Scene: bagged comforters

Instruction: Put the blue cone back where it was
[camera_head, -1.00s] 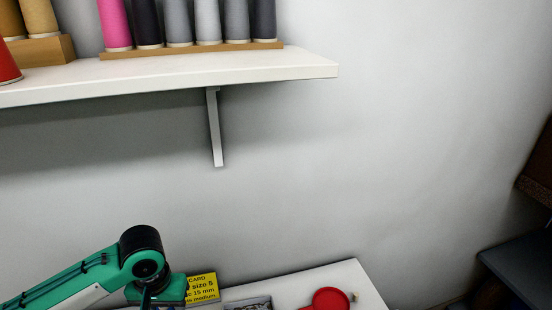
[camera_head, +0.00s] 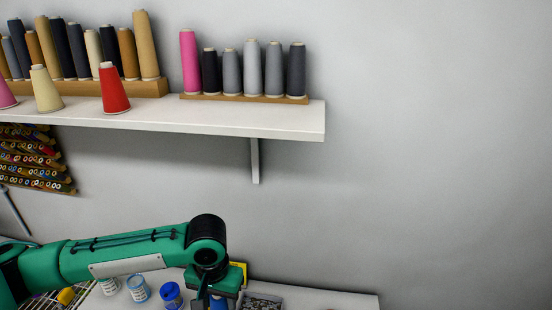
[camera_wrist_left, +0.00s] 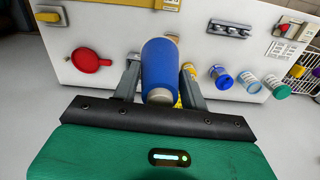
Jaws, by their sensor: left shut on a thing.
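The blue cone (camera_wrist_left: 160,65) is in my left gripper (camera_wrist_left: 161,78) in the left wrist view, between the two grey fingers. Its pale end faces the camera. In the head view, my left arm hides most of it; a small blue part (camera_head: 218,303) shows at the bottom edge. A white wall shelf (camera_head: 230,121) carries several other cones. A red cone (camera_head: 115,90) and a cream cone (camera_head: 45,90) stand near its front edge. My right gripper is in neither view.
A wooden rack (camera_head: 245,97) holds pink, grey and dark cones. A white table lies below, with a red round thing (camera_wrist_left: 88,60), a blue-lidded jar (camera_head: 171,294) and other jars. The shelf's right end (camera_head: 315,118) is bare; the wall beyond is clear.

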